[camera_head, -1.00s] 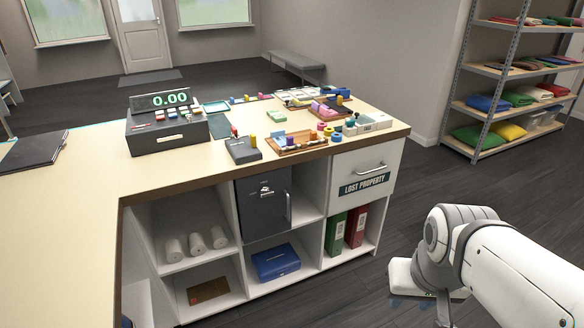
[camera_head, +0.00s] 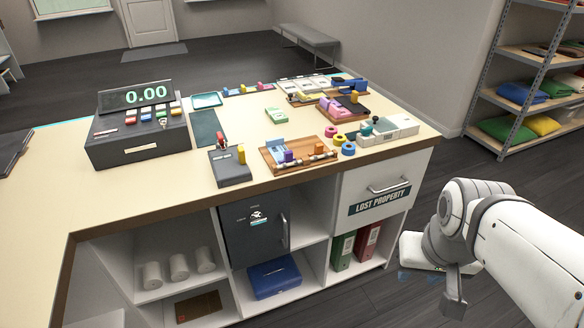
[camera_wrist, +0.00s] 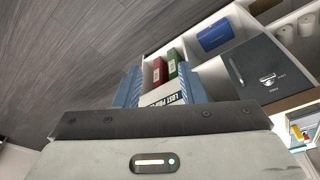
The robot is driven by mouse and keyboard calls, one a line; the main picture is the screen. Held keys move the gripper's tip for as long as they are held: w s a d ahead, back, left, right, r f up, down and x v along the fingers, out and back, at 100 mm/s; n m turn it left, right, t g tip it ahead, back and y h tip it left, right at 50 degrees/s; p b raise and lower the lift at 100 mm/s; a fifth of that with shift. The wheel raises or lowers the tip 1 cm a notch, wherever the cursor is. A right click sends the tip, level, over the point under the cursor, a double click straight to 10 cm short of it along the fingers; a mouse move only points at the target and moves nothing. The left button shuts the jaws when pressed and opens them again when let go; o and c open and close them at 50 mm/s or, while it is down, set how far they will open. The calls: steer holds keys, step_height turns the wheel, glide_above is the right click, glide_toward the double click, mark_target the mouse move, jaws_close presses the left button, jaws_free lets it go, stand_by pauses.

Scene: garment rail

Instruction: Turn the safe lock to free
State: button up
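The dark grey safe (camera_head: 252,238) sits in an upper middle compartment under the counter, with its door closed. Its small lock (camera_head: 258,217) is on the upper part of the door, with tiny marks around it that I cannot read. A bar handle (camera_head: 284,231) is at the door's right edge. The safe (camera_wrist: 263,62) and lock (camera_wrist: 268,80) also show tilted at the right of the wrist view. My gripper (camera_wrist: 160,88) is open and empty, its blue fingers apart. In the head view it hangs right of the counter, well away from the safe.
The counter (camera_head: 120,200) holds a cash register (camera_head: 137,135) and several trays of small items. A drawer marked LOST PROPERTY (camera_head: 385,190) is right of the safe, above green and red binders (camera_head: 343,251). A blue box (camera_head: 274,278) lies below the safe.

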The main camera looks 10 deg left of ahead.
mark_target(259, 223)
steer(key=shift+s+a, duration=0.1)
steer(key=shift+a, duration=0.05)
